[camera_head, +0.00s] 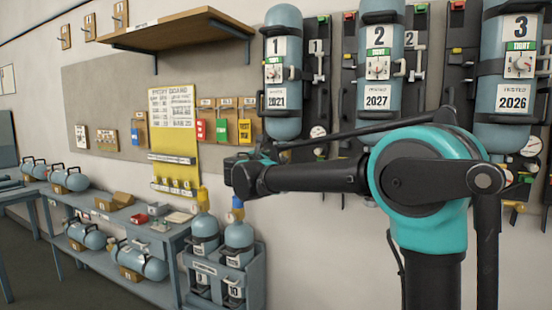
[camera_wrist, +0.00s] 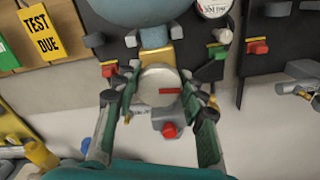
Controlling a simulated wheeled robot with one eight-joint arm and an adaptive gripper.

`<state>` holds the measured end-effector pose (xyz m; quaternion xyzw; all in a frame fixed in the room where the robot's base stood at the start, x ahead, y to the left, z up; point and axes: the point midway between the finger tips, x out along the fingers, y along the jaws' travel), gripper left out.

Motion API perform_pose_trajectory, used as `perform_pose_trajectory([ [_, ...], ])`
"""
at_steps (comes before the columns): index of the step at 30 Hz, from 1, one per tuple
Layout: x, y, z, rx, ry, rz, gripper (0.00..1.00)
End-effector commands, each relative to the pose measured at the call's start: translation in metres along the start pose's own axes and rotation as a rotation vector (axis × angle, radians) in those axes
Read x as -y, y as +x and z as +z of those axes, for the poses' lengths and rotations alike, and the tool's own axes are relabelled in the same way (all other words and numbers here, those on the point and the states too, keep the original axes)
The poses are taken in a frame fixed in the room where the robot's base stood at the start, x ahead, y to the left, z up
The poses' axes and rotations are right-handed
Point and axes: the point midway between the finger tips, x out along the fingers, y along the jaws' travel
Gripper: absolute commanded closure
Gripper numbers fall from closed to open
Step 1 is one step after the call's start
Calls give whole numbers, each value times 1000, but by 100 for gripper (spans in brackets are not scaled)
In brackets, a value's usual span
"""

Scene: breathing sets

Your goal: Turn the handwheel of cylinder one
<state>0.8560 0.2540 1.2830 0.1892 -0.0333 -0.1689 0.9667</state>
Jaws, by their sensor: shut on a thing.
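Cylinder one (camera_head: 283,122) hangs upright on the wall in the head view, a blue-grey bottle with a "1" label. Its lower end (camera_wrist: 150,9) shows at the top of the wrist view, with a brass neck below it. Under the neck is the pale round handwheel (camera_wrist: 158,80) with a red mark on its right part. My gripper (camera_wrist: 158,92) has one finger on each side of the handwheel and is shut on it. In the head view my arm hides the handwheel and the fingers.
A red knob (camera_wrist: 170,130) sits just below the handwheel. A pressure gauge (camera_wrist: 214,7) is at the upper right. Cylinder two (camera_head: 377,60) and cylinder three (camera_head: 505,85) hang to the right. A shelf (camera_head: 178,30) juts out at the upper left.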

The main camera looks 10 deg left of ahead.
Motion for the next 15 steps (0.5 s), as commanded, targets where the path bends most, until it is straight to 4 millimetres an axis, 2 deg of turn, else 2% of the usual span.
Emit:
perform_pose_trajectory([
  [15, 2, 0, -1, 0, 490, 3, 88],
])
